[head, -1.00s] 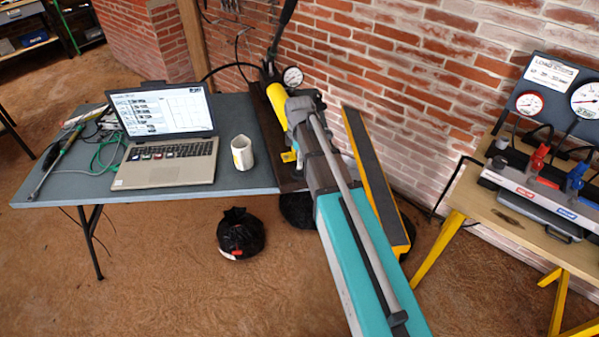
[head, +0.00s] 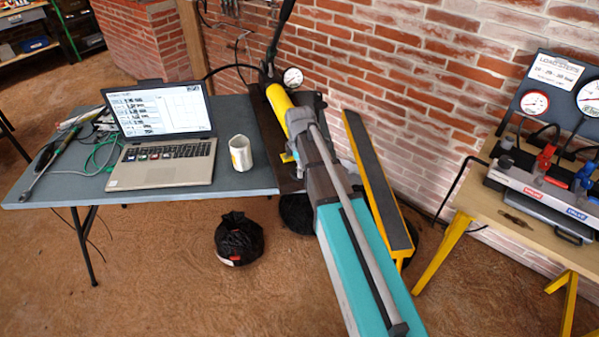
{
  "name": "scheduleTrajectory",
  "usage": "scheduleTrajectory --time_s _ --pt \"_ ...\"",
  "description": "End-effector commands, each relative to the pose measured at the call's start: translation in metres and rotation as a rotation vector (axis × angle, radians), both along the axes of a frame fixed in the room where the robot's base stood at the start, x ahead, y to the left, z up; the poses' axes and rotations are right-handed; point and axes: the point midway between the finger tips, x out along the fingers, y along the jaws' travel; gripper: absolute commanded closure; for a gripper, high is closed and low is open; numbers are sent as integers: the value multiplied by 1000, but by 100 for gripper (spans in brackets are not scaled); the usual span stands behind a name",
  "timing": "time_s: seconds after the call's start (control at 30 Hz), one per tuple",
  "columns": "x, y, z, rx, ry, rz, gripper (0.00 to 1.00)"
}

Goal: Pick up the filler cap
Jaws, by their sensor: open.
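I cannot make out the filler cap in the head view. A yellow cylinder (head: 278,101) lies at the right end of the blue-grey table (head: 215,187), beside a round gauge (head: 293,78) and a black upright lever (head: 283,25). A long teal and grey body crosses the middle of the view and hides the near end of the cylinder; I cannot tell whether it is part of my arm. I see no gripper fingers.
An open laptop (head: 160,165), a white mug (head: 240,154) and cables with tools share the table. A black bag (head: 239,239) is on the floor. A yellow-edged beam (head: 378,185) leans at the brick wall. A wooden bench (head: 530,213) with gauges stands right.

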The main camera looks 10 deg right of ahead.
Motion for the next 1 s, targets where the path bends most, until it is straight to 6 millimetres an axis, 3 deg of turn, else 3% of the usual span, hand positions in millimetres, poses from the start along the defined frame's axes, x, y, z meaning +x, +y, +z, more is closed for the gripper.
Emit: scheduleTrajectory --time_s 0.33,0.77,1.0 --pt "0 0 0 0 0 0 20" --pt "0 0 0 0 0 0 99" --pt "0 0 0 0 0 0 100"
